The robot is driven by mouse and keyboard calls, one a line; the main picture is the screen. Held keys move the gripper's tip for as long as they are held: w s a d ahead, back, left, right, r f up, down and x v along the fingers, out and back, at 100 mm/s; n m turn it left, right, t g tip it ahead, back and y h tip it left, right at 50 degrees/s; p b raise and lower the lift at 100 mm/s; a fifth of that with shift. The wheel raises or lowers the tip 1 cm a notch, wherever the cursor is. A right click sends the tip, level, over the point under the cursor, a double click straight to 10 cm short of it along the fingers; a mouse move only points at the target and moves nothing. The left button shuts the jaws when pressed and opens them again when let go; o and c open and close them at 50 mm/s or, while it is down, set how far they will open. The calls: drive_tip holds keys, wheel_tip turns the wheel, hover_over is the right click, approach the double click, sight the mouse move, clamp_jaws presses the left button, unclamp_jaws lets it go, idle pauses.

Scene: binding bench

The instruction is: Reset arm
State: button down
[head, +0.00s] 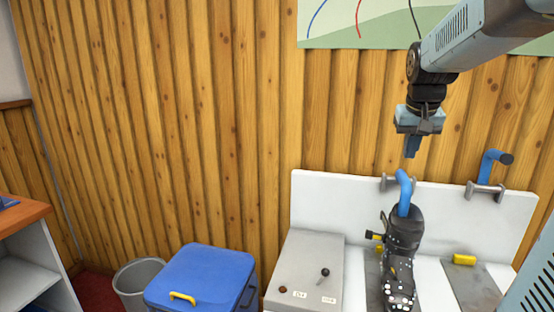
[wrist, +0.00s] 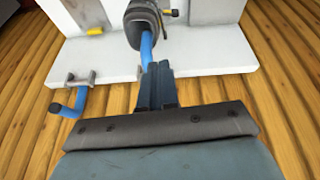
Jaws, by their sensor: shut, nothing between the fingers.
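My gripper (head: 411,147) hangs at the upper right in the head view, pointing down and shut with nothing in it. It is above a dark ski boot (head: 401,245) that stands on the white bench (head: 320,193). In the wrist view my shut gripper (wrist: 158,72) lies in front of the blue bar (wrist: 146,48) and the boot (wrist: 145,25). I cannot tell from that view how far apart they are.
A second blue bar (head: 489,163) sits on the bench's back panel at the right. A grey control box (head: 305,262) with a small lever (head: 323,273) is left of the boot. A blue lidded bin (head: 205,272) and grey bucket (head: 137,276) stand farther left. The air around my gripper is free.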

drive_tip(key=s+a+f, duration=0.1)
drive_tip(key=s+a, duration=0.2)
drive_tip(key=s, duration=0.3)
drive_tip(key=s+a+f+n+t+y, duration=0.1)
drive_tip(key=s+a+f, duration=0.1)
drive_tip(key=s, duration=0.5)
drive_tip(key=s+a+f+n, duration=0.1)
drive_tip(key=s+a+f, duration=0.1)
drive_tip(key=s+a, duration=0.2)
drive_tip(key=s, duration=0.2)
drive_tip(key=shift+s+a+f+t, duration=0.25)
drive_tip(key=shift+s+a+t, duration=0.05)
drive_tip(key=shift+s+a, duration=0.05)
drive_tip(key=c, duration=1.8)
unclamp_jaws()
drive_tip(key=shift+c, duration=0.2)
